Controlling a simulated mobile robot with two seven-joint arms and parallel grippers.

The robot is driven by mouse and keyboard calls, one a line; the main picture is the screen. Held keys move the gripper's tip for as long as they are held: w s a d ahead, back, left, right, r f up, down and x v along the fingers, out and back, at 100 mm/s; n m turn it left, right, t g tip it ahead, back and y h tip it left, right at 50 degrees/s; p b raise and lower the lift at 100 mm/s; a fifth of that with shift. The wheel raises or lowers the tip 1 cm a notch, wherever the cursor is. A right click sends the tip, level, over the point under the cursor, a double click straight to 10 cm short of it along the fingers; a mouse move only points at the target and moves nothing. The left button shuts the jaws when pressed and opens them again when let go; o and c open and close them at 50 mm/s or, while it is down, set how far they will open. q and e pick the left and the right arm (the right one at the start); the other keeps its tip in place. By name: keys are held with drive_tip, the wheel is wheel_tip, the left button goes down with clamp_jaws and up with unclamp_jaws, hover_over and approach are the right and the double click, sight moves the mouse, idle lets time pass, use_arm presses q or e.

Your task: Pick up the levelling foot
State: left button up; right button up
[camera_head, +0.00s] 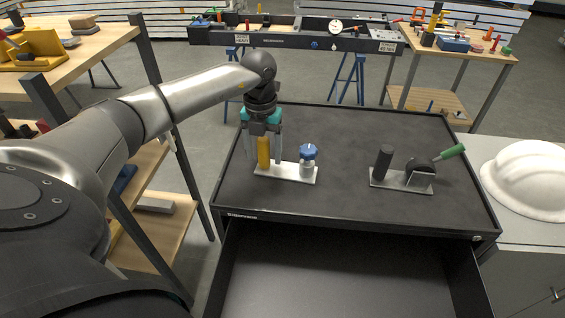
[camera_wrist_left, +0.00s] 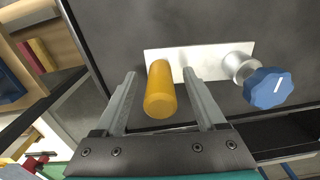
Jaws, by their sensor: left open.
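My left gripper (camera_head: 265,158) is above the left end of a white plate on the dark cabinet top. Its fingers are open, one on either side of an upright yellow cylinder (camera_head: 264,150). The left wrist view also shows the yellow cylinder (camera_wrist_left: 160,92) between the two fingers (camera_wrist_left: 159,76), with a gap on both sides. The white plate (camera_head: 285,173) also carries a metal stem with a blue lobed knob (camera_head: 308,151); the knob shows too in the left wrist view (camera_wrist_left: 268,88). I cannot tell which item is the levelling foot. My right gripper is not in view.
On the cabinet top (camera_head: 340,130), a second plate with a black post (camera_head: 383,162) and a green-handled lever (camera_head: 450,152) stands to the right. An open drawer (camera_head: 350,280) is in front. A dark frame (camera_head: 300,42) and a workbench (camera_head: 475,55) stand behind.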

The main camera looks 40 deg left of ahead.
use_arm(q)
drive_tip(key=shift+c, duration=0.4)
clamp_jaws()
idle(1.0)
